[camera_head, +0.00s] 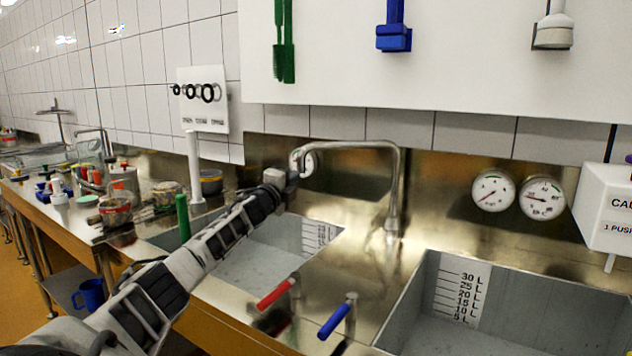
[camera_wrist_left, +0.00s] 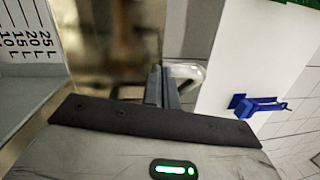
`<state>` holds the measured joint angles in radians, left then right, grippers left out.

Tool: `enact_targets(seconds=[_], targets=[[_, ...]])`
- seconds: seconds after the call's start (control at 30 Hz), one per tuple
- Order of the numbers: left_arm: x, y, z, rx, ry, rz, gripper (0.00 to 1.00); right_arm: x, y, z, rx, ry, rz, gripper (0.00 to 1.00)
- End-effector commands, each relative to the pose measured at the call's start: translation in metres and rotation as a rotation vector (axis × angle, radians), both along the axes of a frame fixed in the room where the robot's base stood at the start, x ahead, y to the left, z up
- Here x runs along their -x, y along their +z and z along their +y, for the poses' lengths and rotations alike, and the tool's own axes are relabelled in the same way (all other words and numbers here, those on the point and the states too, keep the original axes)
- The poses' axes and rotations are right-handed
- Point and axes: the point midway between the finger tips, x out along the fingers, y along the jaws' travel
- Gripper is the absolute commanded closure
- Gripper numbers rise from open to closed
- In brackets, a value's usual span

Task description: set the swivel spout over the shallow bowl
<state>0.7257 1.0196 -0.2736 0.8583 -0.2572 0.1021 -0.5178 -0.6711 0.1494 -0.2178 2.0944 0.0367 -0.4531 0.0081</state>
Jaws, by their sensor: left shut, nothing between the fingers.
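The swivel spout (camera_head: 350,145) is a bent metal tube on a post between two sink bowls. Its outlet end points left, over the left bowl (camera_head: 262,268). The left bowl's litre scale shows 25 near its top; the right bowl (camera_head: 405,310) has a scale up to 30 L. I cannot be sure by sight which is shallower. My left gripper (camera_head: 292,178) is shut and empty, close beside the spout's outlet end. In the left wrist view the shut fingers (camera_wrist_left: 161,87) stand by the pale spout (camera_wrist_left: 190,70); contact cannot be told. My right gripper is not in view.
A red lever (camera_head: 275,294) and a blue lever (camera_head: 334,320) stand at the front rim. Gauges (camera_head: 493,191) are on the back wall. A green upright handle (camera_head: 183,217) and several jars stand left. A white board (camera_head: 430,50) with hanging brushes is above.

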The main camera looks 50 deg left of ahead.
Motion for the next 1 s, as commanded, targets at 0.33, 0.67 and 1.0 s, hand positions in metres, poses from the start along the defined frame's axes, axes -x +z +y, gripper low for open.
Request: enact_targets(seconds=[0.33, 0.67, 1.0], targets=[[0.009, 0.000, 0.021, 0.000, -0.016, -0.001, 1.00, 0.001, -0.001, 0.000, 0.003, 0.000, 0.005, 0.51], [0.009, 0.000, 0.021, 0.000, -0.018, -0.001, 1.00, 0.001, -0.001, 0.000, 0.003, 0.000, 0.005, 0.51], [-0.004, -0.004, -0.011, -0.001, -0.052, 0.001, 1.00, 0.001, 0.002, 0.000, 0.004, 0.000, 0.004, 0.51]])
